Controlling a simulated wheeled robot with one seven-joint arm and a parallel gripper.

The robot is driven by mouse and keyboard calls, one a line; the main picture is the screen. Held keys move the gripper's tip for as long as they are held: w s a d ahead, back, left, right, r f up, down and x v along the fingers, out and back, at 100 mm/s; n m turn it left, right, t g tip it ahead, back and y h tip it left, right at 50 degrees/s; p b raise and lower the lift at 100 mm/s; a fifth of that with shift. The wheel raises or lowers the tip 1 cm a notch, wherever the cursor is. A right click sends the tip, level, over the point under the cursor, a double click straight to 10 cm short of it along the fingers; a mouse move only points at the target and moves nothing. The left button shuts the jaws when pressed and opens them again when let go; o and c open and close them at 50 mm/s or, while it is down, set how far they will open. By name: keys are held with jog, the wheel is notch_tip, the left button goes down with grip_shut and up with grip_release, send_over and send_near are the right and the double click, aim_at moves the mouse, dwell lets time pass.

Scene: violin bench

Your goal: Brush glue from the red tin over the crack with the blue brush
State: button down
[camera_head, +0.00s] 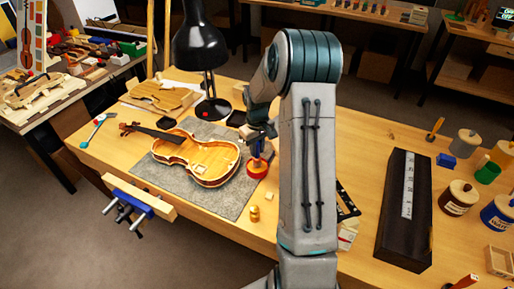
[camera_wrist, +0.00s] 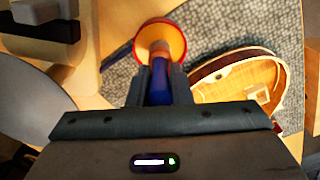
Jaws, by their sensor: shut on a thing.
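My gripper (camera_wrist: 160,86) is shut on the blue brush (camera_wrist: 159,82), which points down with its brownish lower end over or inside the red tin. The red tin (camera_wrist: 178,38) has a yellowish inside in the wrist view; how deep the brush tip sits in it is hidden. In the head view the tin (camera_head: 258,170) stands at the right side of the violin, below my gripper (camera_head: 262,142). The open violin body (camera_head: 213,163) lies on the grey mat; it also shows in the wrist view (camera_wrist: 280,75). I cannot make out the crack.
The grey mat (camera_head: 222,202) lies under the violin. A black lamp (camera_head: 200,45) stands behind it. A small amber bottle (camera_head: 254,213) stands in front. A dark long case (camera_head: 405,205) and several pots lie to the right. A blue vise (camera_head: 133,200) is at the front edge.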

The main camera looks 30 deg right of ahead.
jog(key=shift+f+b, duration=0.5)
jog(key=shift+f, duration=0.1)
dwell(1.6)
jog(key=shift+r+p, duration=2.25)
jog(key=shift+r, duration=1.3)
jog(key=shift+f, duration=0.1)
